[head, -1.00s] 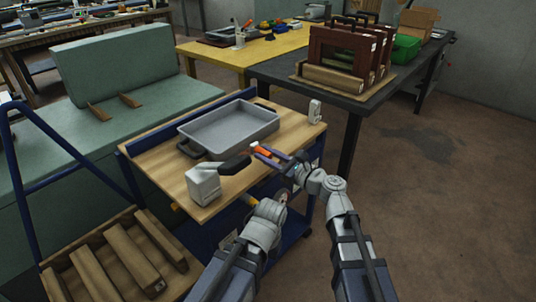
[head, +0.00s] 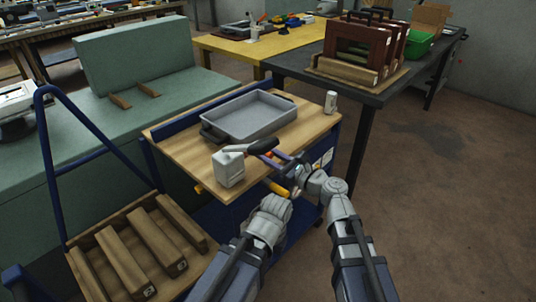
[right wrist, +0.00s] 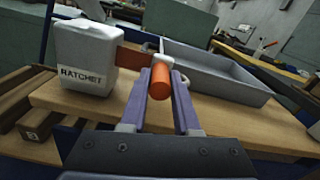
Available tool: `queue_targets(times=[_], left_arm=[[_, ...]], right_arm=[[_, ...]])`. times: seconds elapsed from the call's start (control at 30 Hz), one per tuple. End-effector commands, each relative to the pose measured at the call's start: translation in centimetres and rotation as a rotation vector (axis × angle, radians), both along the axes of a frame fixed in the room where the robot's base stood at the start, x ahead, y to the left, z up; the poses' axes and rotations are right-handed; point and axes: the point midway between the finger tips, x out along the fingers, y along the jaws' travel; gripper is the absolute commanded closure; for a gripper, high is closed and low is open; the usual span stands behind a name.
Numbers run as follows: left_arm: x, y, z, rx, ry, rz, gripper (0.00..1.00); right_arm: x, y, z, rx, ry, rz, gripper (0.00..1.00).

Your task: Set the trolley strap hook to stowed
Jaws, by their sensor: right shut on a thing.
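A white box labelled RATCHET (right wrist: 88,58) stands on the trolley's wooden top; it shows in the head view (head: 228,168). In the right wrist view, a brown-red arm (right wrist: 130,60) runs from it to an orange cylindrical grip (right wrist: 161,82). A dark lever-like part (head: 263,146) lies beside the box in the head view. My right gripper (right wrist: 161,88) is shut on the orange grip, a purple finger on each side; it also shows in the head view (head: 277,160). My left gripper (head: 280,193) is near the trolley's front edge, its fingers hidden behind my wrist.
A grey tray (head: 250,133) sits on the trolley top (head: 185,150). A small white canister (head: 330,102) stands at its right corner. Wooden beams (head: 140,245) lie at lower left. A dark table (head: 300,75) stands behind. The floor at right is clear.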

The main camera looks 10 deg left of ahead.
Motion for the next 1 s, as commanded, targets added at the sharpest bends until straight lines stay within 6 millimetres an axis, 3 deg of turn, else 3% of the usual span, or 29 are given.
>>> queue_targets(times=[0.07,0.1,0.33,0.67,1.0], left_arm=[[0.0,0.0,0.0,0.0,0.0,0.0,1.0],[0.0,0.0,0.0,0.0,0.0,0.0,1.0],[0.0,0.0,0.0,0.0,0.0,0.0,1.0],[0.0,0.0,0.0,0.0,0.0,0.0,1.0],[0.0,0.0,0.0,0.0,0.0,0.0,1.0]], right_arm=[[0.0,0.0,0.0,0.002,0.001,0.001,1.0],[0.0,0.0,0.0,0.002,0.001,0.001,0.67],[0.0,0.0,0.0,0.001,0.0,0.0,0.41],[-0.4,-0.5,0.0,0.001,0.001,-0.001,0.41],[-3.6,-4.8,0.0,0.001,0.0,-0.003,0.41]])
